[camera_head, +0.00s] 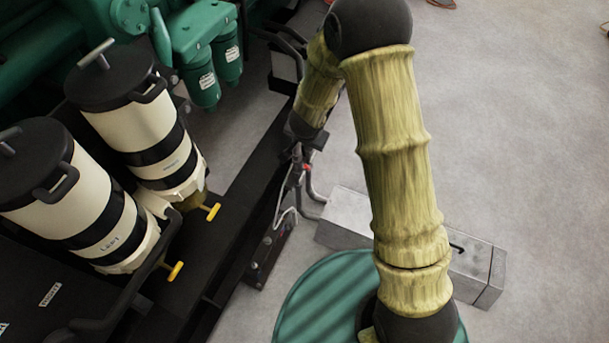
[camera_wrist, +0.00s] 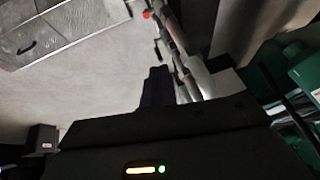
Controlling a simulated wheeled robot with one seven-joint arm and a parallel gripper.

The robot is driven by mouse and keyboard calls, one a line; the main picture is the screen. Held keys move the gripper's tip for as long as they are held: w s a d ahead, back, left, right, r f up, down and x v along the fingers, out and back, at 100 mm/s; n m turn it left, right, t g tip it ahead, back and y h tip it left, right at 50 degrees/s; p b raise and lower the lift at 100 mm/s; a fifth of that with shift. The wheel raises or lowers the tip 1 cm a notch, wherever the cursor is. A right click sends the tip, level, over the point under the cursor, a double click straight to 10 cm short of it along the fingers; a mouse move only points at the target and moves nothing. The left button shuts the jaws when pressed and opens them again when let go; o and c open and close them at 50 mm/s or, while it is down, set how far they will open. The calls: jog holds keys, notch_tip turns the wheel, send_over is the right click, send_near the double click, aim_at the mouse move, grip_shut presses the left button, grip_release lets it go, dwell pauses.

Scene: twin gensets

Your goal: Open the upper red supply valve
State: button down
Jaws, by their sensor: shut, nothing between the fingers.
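A small red valve part (camera_head: 306,167) shows on the thin piping just below my gripper in the head view. It also shows as a red spot in the wrist view (camera_wrist: 147,14), beyond the fingertips on a grey metal pipe (camera_wrist: 176,35). My gripper (camera_head: 297,150) is at the end of my arm beside the black skid frame, close to this piping. In the wrist view my gripper (camera_wrist: 157,75) has its dark fingers together and empty. They appear apart from the red part. Its handle's exact shape and angle are too small to tell.
Two cream filter canisters (camera_head: 130,120) (camera_head: 75,205) with black lids stand at left, with yellow handles (camera_head: 212,212) (camera_head: 175,271) low down. Green engine parts (camera_head: 205,45) are behind. A grey metal box (camera_head: 345,212) lies on the floor (camera_head: 520,120), which is clear at right.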

jog(key=s+d+r+n+g+y, duration=0.1)
jog(key=s+d+r+n, duration=0.15)
jog(key=d+r, duration=0.2)
jog(key=s+d+r+n, duration=0.1)
jog(key=s+d+r, duration=0.25)
jog(key=r, duration=0.25)
jog(key=s+d+r+g, duration=0.1)
jog(key=s+d+r, duration=0.1)
jog(key=s+d, duration=0.2)
jog(key=s+d+r+n+g+h, duration=0.1)
jog(key=s+d, duration=0.3)
jog(key=s, duration=0.5)
jog(key=shift+s+d+r, duration=0.15)
jog(key=shift+d+r, duration=0.25)
jog(key=shift+r, duration=0.45)
jog(key=shift+n, duration=0.25)
